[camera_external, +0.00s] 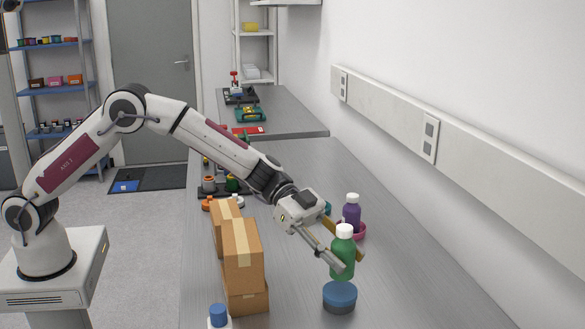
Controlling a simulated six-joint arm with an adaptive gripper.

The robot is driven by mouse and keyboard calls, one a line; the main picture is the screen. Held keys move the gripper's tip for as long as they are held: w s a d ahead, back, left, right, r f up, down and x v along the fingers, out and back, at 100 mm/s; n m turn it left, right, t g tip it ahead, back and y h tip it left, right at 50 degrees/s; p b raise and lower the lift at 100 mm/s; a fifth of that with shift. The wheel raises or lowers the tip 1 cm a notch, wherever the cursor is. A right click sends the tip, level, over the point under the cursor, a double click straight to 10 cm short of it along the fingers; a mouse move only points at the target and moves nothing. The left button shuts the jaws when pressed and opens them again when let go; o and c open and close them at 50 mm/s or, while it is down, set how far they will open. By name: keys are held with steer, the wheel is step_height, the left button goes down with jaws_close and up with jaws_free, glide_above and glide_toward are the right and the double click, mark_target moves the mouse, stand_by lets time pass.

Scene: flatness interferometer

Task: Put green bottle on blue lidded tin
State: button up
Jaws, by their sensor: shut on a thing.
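The green bottle (343,257) has a white cap and is upright. My gripper (347,263) is shut on the green bottle, with its fingers on either side of the bottle's body. The blue lidded tin (340,297) is round and low, and sits on the grey bench just below the bottle in the picture. The bottle's base shows just above the tin's far edge. From this view I cannot tell whether the bottle touches the tin or is held above or behind it.
Cardboard boxes (242,262) are stacked left of the tin. A purple bottle (352,213) with a white cap stands in a pink dish (358,231) behind the green bottle. A blue-capped white bottle (219,317) is at the front left. The bench (420,295) right of the tin is clear.

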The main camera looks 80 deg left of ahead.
steer(key=shift+f, duration=1.8)
steer(key=shift+f, duration=0.2)
steer(key=o, duration=1.2)
steer(key=shift+r, duration=0.2)
steer(key=v, duration=1.2)
